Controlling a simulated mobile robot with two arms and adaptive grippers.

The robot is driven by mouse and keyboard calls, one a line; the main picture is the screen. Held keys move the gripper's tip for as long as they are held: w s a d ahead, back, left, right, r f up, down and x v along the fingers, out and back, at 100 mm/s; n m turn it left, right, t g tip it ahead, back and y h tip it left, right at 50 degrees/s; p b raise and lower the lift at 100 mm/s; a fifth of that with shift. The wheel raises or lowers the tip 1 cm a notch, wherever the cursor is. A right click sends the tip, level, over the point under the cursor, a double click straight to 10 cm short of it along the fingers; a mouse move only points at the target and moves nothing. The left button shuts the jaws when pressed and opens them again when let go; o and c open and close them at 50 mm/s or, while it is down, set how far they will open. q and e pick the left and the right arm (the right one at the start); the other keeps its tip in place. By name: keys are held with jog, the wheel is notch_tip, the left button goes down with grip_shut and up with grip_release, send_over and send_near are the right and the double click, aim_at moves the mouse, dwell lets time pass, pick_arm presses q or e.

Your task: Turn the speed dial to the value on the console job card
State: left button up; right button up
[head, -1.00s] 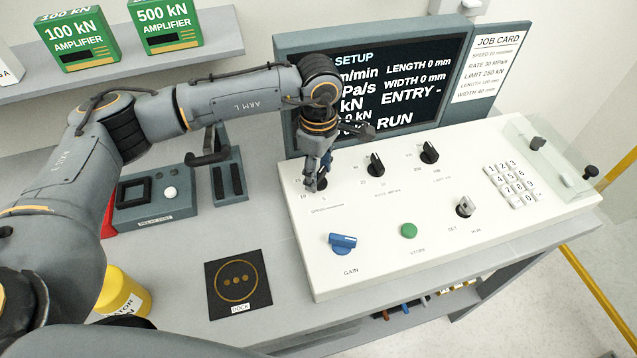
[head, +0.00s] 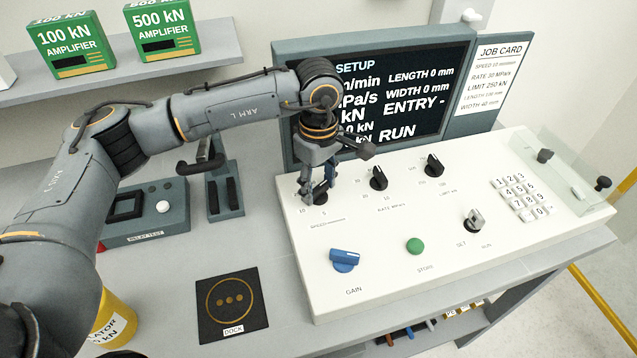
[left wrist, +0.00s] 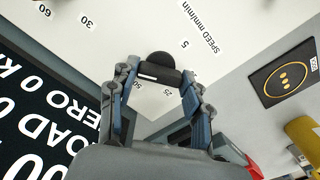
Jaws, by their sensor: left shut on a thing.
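The speed dial (head: 321,197) is a small black knob at the far left of the white console (head: 375,255). My left gripper (head: 319,190) reaches down over it and is shut on it. In the left wrist view the dial (left wrist: 157,66) sits between the fingertips, with 5, 25 and 50 printed around it and a white stripe on its side; its exact setting is unclear. The job card (head: 492,78) is at the right of the screen (head: 420,100); its speed line is small and seems to read 10. My right gripper is not in view.
Two more black knobs (head: 378,178) (head: 433,166), a blue gain knob (head: 344,260), a green button (head: 414,246), a key switch (head: 473,220) and a keypad (head: 521,195) share the console. A black dock pad (head: 228,303) lies on the bench.

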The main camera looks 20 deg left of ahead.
aim_at(319, 187)
pick_arm(q)
jog(key=o, duration=1.2)
jog(key=shift+c, duration=0.2)
notch_tip(319, 187, up, 12)
